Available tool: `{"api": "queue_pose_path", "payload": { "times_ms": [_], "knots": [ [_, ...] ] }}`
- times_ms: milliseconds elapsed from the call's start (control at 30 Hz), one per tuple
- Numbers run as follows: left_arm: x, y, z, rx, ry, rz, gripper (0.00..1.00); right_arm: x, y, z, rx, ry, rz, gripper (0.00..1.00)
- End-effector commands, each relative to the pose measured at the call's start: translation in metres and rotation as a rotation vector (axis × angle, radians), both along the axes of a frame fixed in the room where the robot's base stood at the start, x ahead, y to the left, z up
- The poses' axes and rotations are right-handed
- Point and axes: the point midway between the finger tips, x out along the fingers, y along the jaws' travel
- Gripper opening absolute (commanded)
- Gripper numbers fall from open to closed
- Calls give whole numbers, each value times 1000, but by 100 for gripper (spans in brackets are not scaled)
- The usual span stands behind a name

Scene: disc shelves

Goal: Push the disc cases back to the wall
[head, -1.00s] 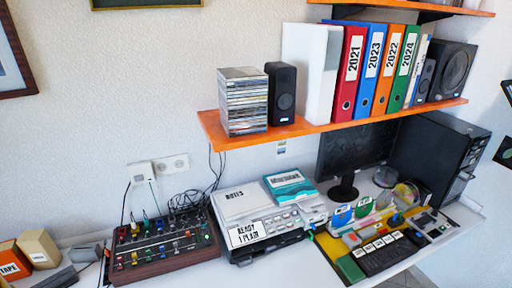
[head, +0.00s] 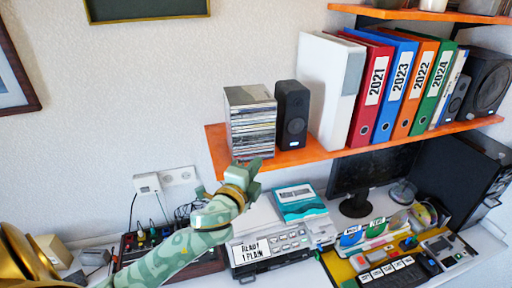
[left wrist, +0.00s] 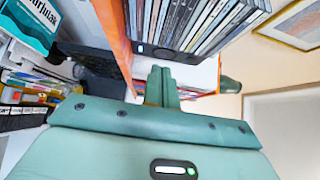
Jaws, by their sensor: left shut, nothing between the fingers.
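The disc cases (head: 250,125) stand in a tall stack at the left end of the orange shelf (head: 320,157). The wall (head: 200,75) is behind them; I cannot tell how wide the gap is. In the left wrist view the disc cases (left wrist: 205,22) fill the upper middle as a row of thin edges. My left gripper (head: 252,168) is shut and empty, in front of the lower part of the stack. It appears apart from the cases. Its closed fingers (left wrist: 161,82) show in the left wrist view. My right gripper is not in view.
A black speaker (head: 292,114) stands close to the right of the stack, then a white binder (head: 322,90) and several coloured binders. A higher shelf (head: 410,13) is at the upper right. Below are a desk with a monitor (head: 365,175) and a printer-like device (head: 270,250).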

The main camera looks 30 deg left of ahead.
Motion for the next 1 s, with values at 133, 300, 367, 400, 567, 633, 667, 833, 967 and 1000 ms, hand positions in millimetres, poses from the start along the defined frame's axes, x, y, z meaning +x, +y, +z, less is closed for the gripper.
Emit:
{"api": "queue_pose_path", "payload": {
  "times_ms": [133,300,367,400,567,633,667,833,967,1000],
  "knots": [
    [32,5,2,0,-1,1,0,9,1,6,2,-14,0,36],
    [51,23,1,1,1,1,0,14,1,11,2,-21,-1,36],
    [56,28,1,0,2,0,0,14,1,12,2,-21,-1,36],
    [58,31,0,-1,2,0,0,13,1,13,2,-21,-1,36],
    [62,37,0,-3,1,-1,0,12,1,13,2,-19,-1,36],
    [62,38,0,-3,2,-1,0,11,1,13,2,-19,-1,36],
    [63,38,0,-3,2,-1,0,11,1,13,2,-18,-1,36],
    [62,37,-1,-3,2,-1,0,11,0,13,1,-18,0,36],
    [66,42,0,-2,2,1,0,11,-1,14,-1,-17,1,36],
    [69,47,0,-1,2,1,0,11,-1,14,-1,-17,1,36]
  ]
}}
